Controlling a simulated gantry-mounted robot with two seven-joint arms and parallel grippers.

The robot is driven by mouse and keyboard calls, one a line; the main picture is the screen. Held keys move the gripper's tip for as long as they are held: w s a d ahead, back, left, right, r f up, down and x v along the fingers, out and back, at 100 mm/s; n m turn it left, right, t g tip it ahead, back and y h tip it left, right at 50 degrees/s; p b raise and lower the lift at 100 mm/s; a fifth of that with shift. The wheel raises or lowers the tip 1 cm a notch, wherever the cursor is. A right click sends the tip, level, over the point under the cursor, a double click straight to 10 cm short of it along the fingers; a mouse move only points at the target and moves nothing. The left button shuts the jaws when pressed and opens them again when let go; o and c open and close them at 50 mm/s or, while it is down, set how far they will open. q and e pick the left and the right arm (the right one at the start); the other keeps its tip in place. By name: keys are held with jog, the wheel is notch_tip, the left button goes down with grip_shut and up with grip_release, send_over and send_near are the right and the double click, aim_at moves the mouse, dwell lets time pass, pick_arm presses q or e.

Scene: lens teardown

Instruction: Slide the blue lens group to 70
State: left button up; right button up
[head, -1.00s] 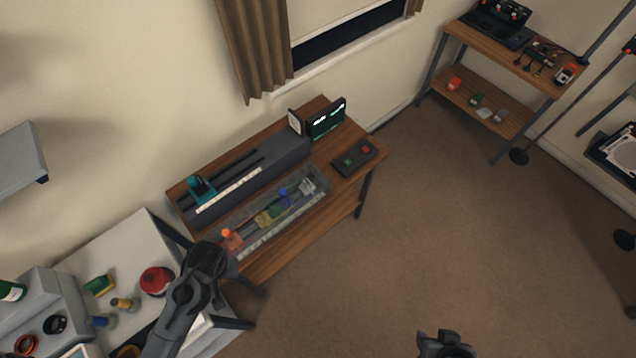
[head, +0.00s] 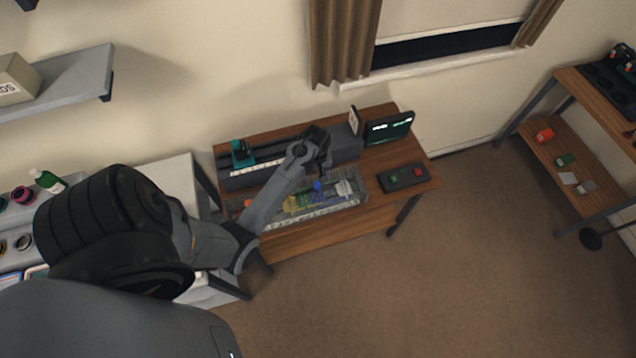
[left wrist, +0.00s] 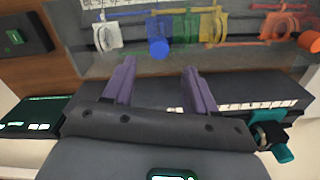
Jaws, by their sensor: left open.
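The blue lens group (head: 317,187) stands in a clear tray (head: 352,202) on the wooden bench. In the left wrist view its round blue knob (left wrist: 158,47) lies just beyond the fingertips, between them in the picture. My left gripper (head: 322,158) is over the bench, behind the blue group; in its wrist view the two purple fingers (left wrist: 158,75) are apart and empty. A yellow group (left wrist: 211,28) and a clear whitish group (left wrist: 107,36) flank the blue one. A white scale (head: 312,213) runs along the tray's front; its numbers are unreadable. My right gripper is out of view.
A grey rail block (head: 345,145) with a teal carriage (head: 243,153) lies behind the tray. A red group (left wrist: 277,22) is in the tray too. A dark screen (head: 389,128) and a button box (head: 403,178) stand to the right.

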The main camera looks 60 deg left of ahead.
aim_at(317, 184)
pick_arm(q)
notch_tip(317, 184, down, 7)
jog(key=shift+f, duration=0.2)
dwell(0.4)
grip_shut()
jog(key=shift+w, duration=0.1)
